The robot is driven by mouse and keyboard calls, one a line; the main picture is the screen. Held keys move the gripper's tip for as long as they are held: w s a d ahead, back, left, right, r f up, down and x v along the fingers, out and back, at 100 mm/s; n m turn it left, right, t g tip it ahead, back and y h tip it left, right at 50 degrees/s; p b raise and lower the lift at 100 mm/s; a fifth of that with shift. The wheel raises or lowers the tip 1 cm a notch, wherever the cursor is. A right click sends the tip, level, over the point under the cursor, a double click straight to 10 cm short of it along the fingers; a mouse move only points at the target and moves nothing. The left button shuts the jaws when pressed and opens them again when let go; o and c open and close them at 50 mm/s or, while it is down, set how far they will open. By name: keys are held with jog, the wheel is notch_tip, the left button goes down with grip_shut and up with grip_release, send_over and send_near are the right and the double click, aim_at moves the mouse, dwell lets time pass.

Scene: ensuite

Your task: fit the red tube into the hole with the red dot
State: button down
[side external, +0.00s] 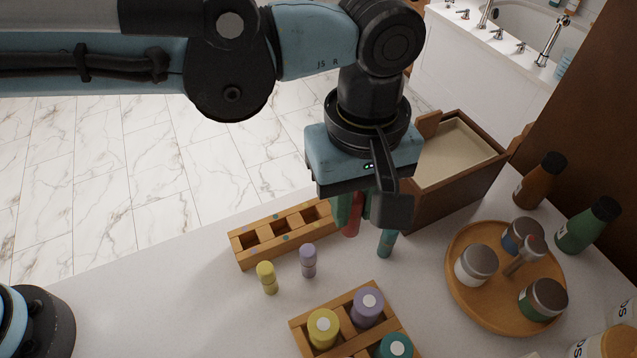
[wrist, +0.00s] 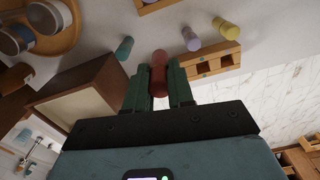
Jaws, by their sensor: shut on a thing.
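My gripper (side external: 352,208) is shut on the red tube (side external: 350,226), whose lower end shows below the green fingers. In the wrist view the red tube (wrist: 159,72) sits between the two fingers of my gripper (wrist: 159,88). The wooden rack (side external: 250,262) with square holes lies just left of the tube in the side view; its right end is partly behind my gripper. I cannot make out a red dot; small dots on the rack are too small to read surely.
A yellow tube (side external: 267,279), a purple tube (side external: 308,262) and a teal tube (side external: 386,244) stand near the rack. A round tray (side external: 462,300) of jars is right. A wooden box (side external: 455,185) stands behind.

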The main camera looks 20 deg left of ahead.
jog(key=shift+w+a+f+n, duration=0.45)
jog(key=shift+w+a+f, duration=0.15)
jog(key=shift+w+f, duration=0.95)
jog(key=shift+w+a+f+n, duration=0.55)
jog(key=shift+w+f, duration=0.75)
jog(key=shift+f, duration=0.4)
jog(key=shift+w+a+f+n, duration=0.4)
jog(key=shift+w+a+f, duration=0.2)
jog(key=shift+w+f, duration=0.95)
jog(key=shift+s+f, duration=0.2)
jog(key=c, duration=1)
grip_release()
